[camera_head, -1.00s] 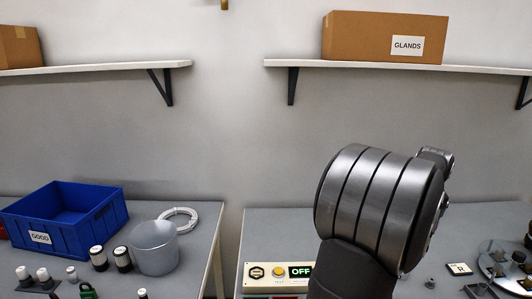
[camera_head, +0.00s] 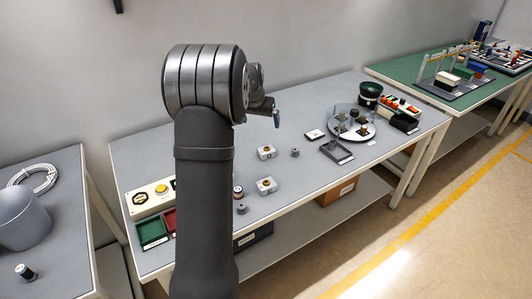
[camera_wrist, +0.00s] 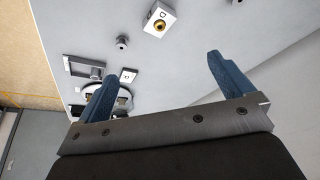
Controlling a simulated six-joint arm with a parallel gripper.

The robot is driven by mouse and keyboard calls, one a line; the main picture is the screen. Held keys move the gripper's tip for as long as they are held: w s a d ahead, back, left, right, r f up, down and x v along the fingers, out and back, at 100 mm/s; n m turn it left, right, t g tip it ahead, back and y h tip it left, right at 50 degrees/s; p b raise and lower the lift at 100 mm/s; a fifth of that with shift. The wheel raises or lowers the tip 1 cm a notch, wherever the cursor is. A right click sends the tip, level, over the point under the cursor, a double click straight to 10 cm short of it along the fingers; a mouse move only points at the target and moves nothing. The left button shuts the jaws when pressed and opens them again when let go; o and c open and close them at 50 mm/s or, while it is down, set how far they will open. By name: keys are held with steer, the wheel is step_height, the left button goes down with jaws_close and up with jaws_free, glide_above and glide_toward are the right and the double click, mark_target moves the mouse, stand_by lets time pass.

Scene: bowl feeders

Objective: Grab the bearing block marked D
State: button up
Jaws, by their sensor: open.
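The bearing block marked D (camera_wrist: 158,20) is a white block with a brass-coloured bore, at the top of the wrist view. By its neighbours it appears to be the rear block (camera_head: 266,152) on the middle table in the head view, where its letter is too small to read. A similar block (camera_head: 266,186) lies nearer the front edge. My gripper (camera_wrist: 164,64) is open and empty, its blue fingers wide apart. The D block is beyond the fingertips, apart from them. In the head view only a small blue fingertip (camera_head: 277,119) shows, above the table.
A small grey cylindrical part (camera_head: 295,152) lies right of the rear block. A dark tray (camera_head: 336,152), a marked card (camera_head: 315,134) and a round feeder plate (camera_head: 347,111) with parts stand farther right. A control box (camera_head: 150,198) and green bin (camera_head: 152,233) are at left.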

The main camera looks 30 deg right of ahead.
steer(key=f, duration=0.1)
glide_above(267, 148)
steer(key=s+a, duration=0.1)
steer(key=a, duration=0.1)
steer(key=shift+m, duration=0.3)
step_height(267, 148, down, 11)
steer(key=shift+s+r, duration=0.1)
steer(key=shift+x, duration=2.7)
steer(key=shift+s+a, duration=0.1)
steer(key=shift+s, duration=0.1)
steer(key=c, duration=1.2)
